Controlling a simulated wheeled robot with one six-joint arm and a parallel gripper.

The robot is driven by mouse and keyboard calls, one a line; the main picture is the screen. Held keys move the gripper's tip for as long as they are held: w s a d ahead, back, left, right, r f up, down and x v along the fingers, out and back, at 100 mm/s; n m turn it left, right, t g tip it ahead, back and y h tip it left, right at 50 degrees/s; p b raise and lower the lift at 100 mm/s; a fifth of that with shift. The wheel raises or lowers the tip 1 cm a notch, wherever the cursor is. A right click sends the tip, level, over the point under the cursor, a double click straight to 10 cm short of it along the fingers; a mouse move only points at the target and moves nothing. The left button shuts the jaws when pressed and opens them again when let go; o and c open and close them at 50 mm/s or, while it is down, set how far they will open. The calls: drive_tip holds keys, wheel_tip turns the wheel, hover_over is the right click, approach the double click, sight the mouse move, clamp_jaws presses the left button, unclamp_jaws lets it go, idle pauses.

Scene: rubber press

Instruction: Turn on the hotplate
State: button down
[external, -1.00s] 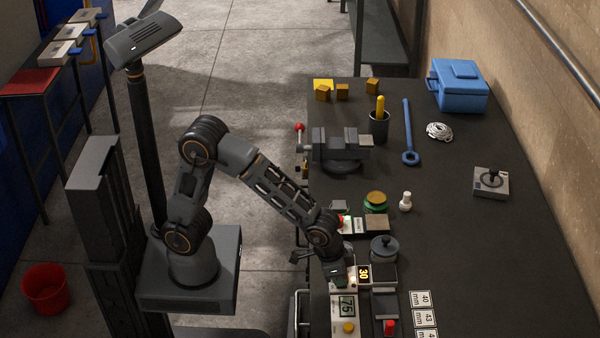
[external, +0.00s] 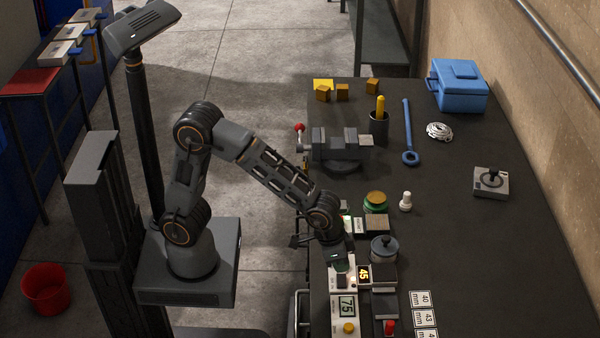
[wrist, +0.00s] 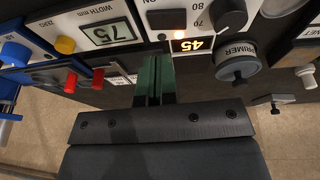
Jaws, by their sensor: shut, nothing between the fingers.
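The hotplate's white front panel (wrist: 200,22) shows at the top of the wrist view. The display also shows in the external view (external: 364,274). My gripper (wrist: 154,62) has its green fingers shut with nothing between them. Its tips are just below the switch in the wrist view; I cannot tell whether they touch the panel. In the external view my gripper (external: 338,263) is beside the display.
A width gauge (wrist: 110,33) reading 75 stands beside the hotplate. A lidded primer pot (wrist: 237,60) is on the other side. A vise (external: 335,150) and a green-rimmed brown button (external: 376,199) stand farther back. The bench's right side is mostly clear.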

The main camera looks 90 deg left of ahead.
wheel_tip(320, 180, up, 9)
drive_tip(key=s+d, duration=0.2)
drive_tip(key=shift+s+d+b, duration=0.15)
drive_tip(key=shift+s+b, duration=0.25)
drive_tip(key=shift+b, duration=0.05)
drive_tip(key=shift+f, duration=0.15)
drive_tip(key=s+a+f, duration=0.2)
drive_tip(key=s+a, duration=1.1)
drive_tip(key=a, duration=0.1)
drive_tip(key=shift+s+t+y, duration=0.2)
drive_tip(key=shift+t+y, duration=0.1)
drive_tip(key=shift+a+f, duration=0.1)
idle(0.7)
